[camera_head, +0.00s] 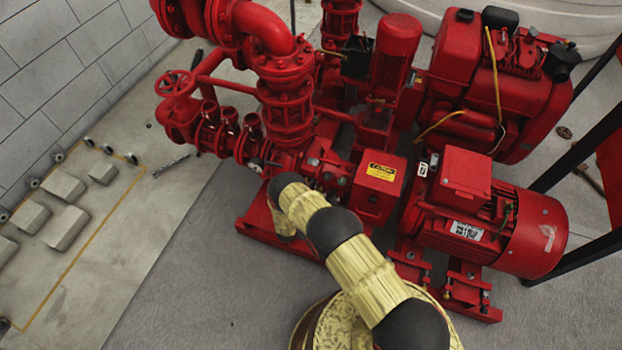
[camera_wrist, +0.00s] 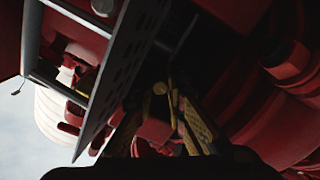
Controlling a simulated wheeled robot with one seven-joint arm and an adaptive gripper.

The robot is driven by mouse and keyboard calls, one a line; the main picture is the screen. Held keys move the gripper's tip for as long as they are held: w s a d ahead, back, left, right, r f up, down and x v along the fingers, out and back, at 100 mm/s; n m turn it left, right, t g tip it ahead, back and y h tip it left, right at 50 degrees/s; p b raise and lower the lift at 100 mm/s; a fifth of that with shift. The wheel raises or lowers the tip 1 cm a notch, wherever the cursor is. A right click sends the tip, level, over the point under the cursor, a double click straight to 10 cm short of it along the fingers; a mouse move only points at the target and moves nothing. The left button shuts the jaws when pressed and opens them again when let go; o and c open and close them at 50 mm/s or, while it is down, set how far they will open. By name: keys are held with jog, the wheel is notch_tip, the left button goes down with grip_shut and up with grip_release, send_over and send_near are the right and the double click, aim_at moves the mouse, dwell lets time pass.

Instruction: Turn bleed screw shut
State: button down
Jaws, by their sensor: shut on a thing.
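In the wrist view my gripper (camera_wrist: 177,97) reaches up into the dark space among red pump parts. Its yellow patterned fingers are close together and shut on a small part, apparently the bleed screw. A small round brass-coloured head (camera_wrist: 160,88), which looks like the bleed screw, shows at the left of the fingertips. Deep shadow hides the exact contact and how far the screw is turned. In the head view my yellow-and-black arm reaches to the front of the red pump (camera_head: 290,160), and its own links hide the gripper and screw there.
A perforated grey plate (camera_wrist: 125,70) stands close to the left of my fingers in the wrist view. Large red flanges (camera_wrist: 270,110) crowd the right. In the head view, a red box with a yellow label (camera_head: 381,173) and a red motor (camera_head: 500,215) stand right of my arm.

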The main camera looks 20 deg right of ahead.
jog(key=m, duration=0.4)
jog(key=shift+f+m, duration=0.1)
jog(key=shift+m, duration=0.2)
jog(key=m, duration=0.4)
jog(key=shift+a+m, duration=0.1)
jog(key=shift+m, duration=0.2)
jog(key=c, duration=2.1)
grip_release()
jog(key=shift+o, duration=0.2)
